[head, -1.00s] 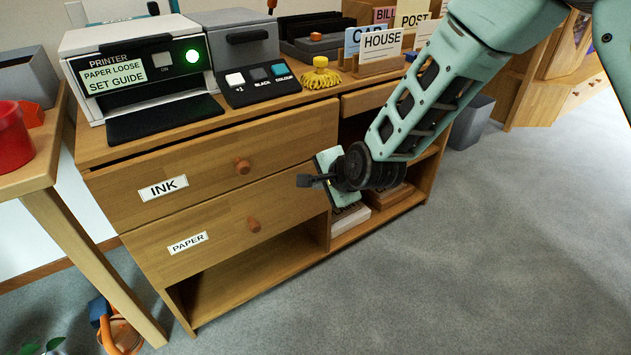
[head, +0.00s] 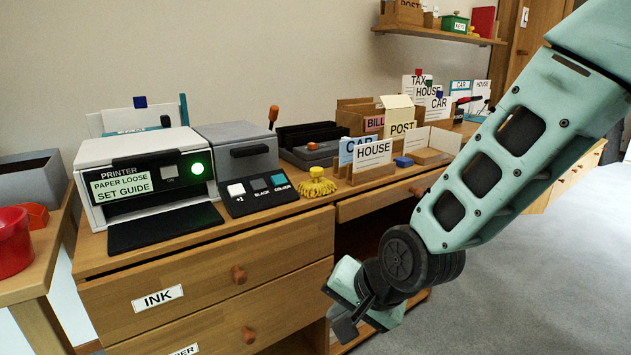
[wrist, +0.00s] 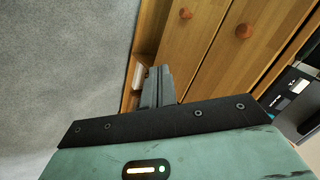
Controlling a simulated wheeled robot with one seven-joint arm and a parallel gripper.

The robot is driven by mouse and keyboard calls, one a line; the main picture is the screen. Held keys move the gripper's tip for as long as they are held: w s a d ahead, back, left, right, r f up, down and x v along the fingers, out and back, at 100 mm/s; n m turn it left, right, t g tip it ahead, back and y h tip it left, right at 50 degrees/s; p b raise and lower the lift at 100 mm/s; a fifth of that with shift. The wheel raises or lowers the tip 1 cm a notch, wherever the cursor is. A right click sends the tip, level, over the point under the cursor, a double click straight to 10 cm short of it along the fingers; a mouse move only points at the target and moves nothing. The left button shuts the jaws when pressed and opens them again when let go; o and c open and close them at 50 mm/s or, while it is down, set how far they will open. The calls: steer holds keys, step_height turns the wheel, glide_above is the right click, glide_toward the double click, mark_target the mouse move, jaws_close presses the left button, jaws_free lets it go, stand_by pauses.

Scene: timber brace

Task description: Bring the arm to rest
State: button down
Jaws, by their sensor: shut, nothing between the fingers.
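My gripper (head: 348,318) hangs in front of the wooden cabinet, to the right of its drawers in the head view. Its fingers are shut with nothing between them. In the wrist view the closed fingers (wrist: 158,86) stand in front of the cabinet, with carpet to the left. My arm comes in from the right edge of the head view and slopes down to the gripper. The gripper appears apart from the cabinet front, though the exact gap cannot be told.
The cabinet has an INK drawer (head: 158,298) and a drawer below it, both shut. On top stand a printer (head: 145,178) with a green light, a yellow brush (head: 318,184) and a HOUSE card (head: 374,153). A red bucket (head: 14,243) is at left. Carpet (head: 560,260) at right is clear.

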steer(key=s+d+r+n+g+h, duration=0.25)
steer(key=s+d+n, duration=0.3)
steer(key=s, duration=0.35)
steer(key=s+d+r+n+g+h, duration=0.2)
steer(key=s+d+r+n, duration=0.15)
steer(key=s+n, duration=0.5)
step_height(320, 180, up, 30)
steer(key=s+d+m+p, duration=0.1)
steer(key=p, duration=2.9)
steer(key=shift+s+m, duration=0.3)
steer(key=shift+m, duration=0.1)
